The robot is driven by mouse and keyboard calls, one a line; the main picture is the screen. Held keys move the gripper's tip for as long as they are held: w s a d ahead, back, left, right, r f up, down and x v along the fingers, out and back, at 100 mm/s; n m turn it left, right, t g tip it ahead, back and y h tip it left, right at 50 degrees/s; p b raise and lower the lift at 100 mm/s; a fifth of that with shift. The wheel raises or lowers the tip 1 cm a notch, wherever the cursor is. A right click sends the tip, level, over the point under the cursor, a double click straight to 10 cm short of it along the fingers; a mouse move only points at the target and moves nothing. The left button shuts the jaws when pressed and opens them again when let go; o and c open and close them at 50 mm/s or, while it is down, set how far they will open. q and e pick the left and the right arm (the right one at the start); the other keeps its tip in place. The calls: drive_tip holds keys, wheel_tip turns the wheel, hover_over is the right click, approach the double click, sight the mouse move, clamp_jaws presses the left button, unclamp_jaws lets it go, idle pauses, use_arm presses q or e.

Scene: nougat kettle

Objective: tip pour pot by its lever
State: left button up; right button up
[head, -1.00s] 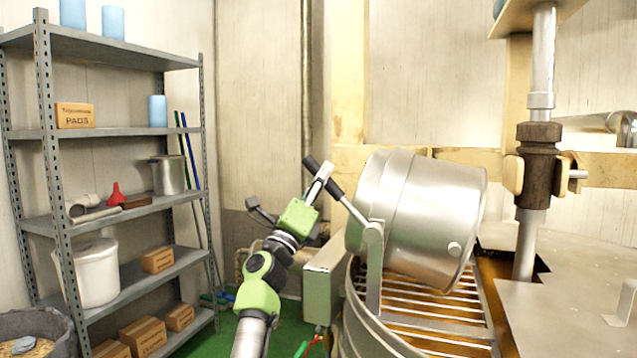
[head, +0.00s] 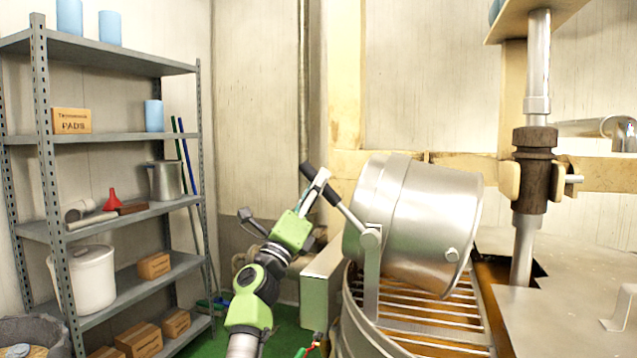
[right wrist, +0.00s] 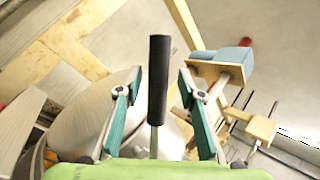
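The steel pour pot (head: 420,215) hangs tilted in its bracket above a slatted grate (head: 400,322) in the middle right of the head view. Its lever (head: 345,211) sticks out up and to the left and ends in a black grip. My right gripper (head: 318,184) is at this grip. In the right wrist view the black grip (right wrist: 158,80) stands between the two fingers of the right gripper (right wrist: 157,88), with a gap on each side. The fingers are open and do not appear to touch it. The left gripper is not in view.
A metal shelf (head: 125,215) with buckets, boxes and blue containers stands on the left. A grey-green box (head: 320,285) stands close to the left of the pot. A steel column (head: 530,170) and a metal top (head: 575,290) are on the right. Green floor shows between shelf and pot.

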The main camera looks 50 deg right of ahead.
drive_tip(key=v, duration=0.5)
drive_tip(key=shift+a+f, duration=0.2)
drive_tip(key=shift+a, duration=0.1)
